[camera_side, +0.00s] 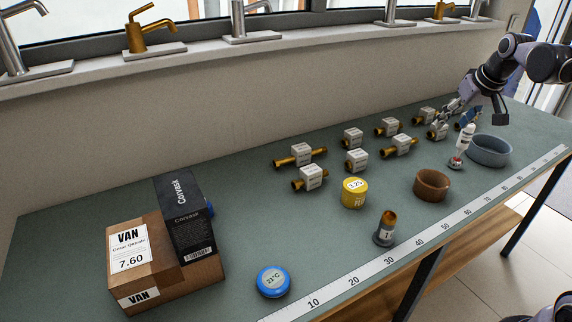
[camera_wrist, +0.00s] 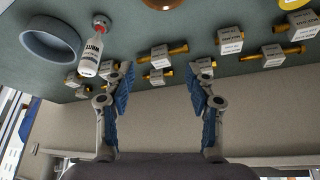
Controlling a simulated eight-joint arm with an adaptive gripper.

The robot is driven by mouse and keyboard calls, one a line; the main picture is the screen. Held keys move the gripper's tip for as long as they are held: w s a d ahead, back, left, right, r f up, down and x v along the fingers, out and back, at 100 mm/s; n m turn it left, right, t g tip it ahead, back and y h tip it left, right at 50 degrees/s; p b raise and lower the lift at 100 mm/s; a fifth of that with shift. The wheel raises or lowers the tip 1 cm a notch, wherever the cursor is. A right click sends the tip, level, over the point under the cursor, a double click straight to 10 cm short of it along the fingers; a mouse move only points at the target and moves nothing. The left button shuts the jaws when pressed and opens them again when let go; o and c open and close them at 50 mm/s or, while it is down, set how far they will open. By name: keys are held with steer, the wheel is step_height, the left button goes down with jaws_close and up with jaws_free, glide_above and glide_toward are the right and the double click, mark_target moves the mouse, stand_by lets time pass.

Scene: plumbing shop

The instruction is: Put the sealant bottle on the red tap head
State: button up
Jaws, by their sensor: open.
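My gripper (camera_side: 447,112) is open and empty, above the brass valves, behind and left of the bottle. In the wrist view its fingers (camera_wrist: 160,78) are wide apart, with the bottle outside them.
Several tagged brass valves (camera_side: 357,160) lie along the back. The grey-blue bowl (camera_side: 490,152) stands close right of the bottle. A brown bowl (camera_side: 432,186), yellow tin (camera_side: 354,193) and grey-brown piece (camera_side: 386,228) stand nearer. Boxes (camera_side: 150,262) are left. A ruler strip (camera_side: 375,266) runs along the front.

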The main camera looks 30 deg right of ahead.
steer(key=s+a+f+n+t+y, duration=0.1)
steer(key=s+a+f, duration=0.3)
steer(key=a, duration=0.7)
steer(key=s+a+f+n+t+y, duration=0.1)
steer(key=s+a+f+n, duration=0.2)
steer(key=s+a, duration=0.4)
steer(key=a+f, duration=0.1)
steer(key=a, duration=0.3)
steer(key=shift+s+a+n, duration=0.15)
steer(key=shift+s+n, duration=0.15)
steer(key=shift+s, duration=0.1)
